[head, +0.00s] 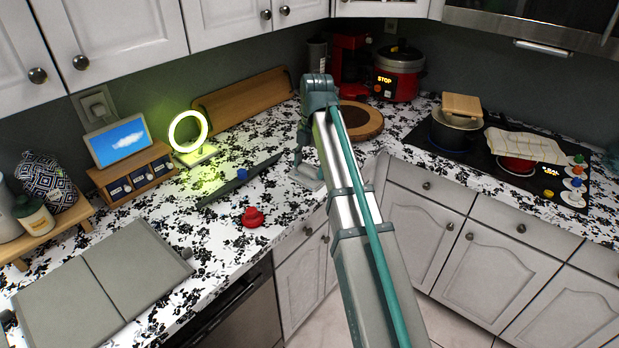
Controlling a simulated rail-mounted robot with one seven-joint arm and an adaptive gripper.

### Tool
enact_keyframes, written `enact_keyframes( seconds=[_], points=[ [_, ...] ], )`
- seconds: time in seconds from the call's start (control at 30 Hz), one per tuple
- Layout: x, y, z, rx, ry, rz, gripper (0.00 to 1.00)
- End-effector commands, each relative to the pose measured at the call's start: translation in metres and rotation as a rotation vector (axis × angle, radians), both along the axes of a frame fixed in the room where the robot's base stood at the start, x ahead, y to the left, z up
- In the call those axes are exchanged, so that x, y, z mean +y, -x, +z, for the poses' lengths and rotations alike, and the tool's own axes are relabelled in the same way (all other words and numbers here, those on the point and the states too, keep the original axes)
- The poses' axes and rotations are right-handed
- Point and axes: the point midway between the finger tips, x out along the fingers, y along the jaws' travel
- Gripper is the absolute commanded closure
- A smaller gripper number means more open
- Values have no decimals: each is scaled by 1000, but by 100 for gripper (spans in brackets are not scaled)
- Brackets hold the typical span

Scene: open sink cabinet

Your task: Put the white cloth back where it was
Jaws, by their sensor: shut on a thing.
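My gripper (301,160) is low over the counter near the inside corner, left of my arm and small in the picture. It is shut on a pale, flat thing (307,178) that looks like the white cloth. The cloth lies at or just above the counter near its front edge; I cannot tell whether it touches. My arm hides part of this area. Another pale cloth, with a checked pattern (525,146), lies over a red pot (517,164) on the stove.
A round wooden board (360,120) lies behind my arm. A red cooker (398,74) stands at the back; a dark pot (452,132) is on the stove (485,160).

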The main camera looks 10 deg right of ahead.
Motion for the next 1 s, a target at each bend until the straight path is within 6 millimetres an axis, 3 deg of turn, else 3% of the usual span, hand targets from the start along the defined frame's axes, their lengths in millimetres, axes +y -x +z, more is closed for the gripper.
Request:
enact_keyframes(
  seconds=[0.37, 0.6, 1.0],
  points=[
    [0, -86, -31, 3, 0, 1, 52],
    [0, -112, -72, 2, 0, 1, 52],
    [0, -128, -98, 2, 0, 1, 52]
  ],
)
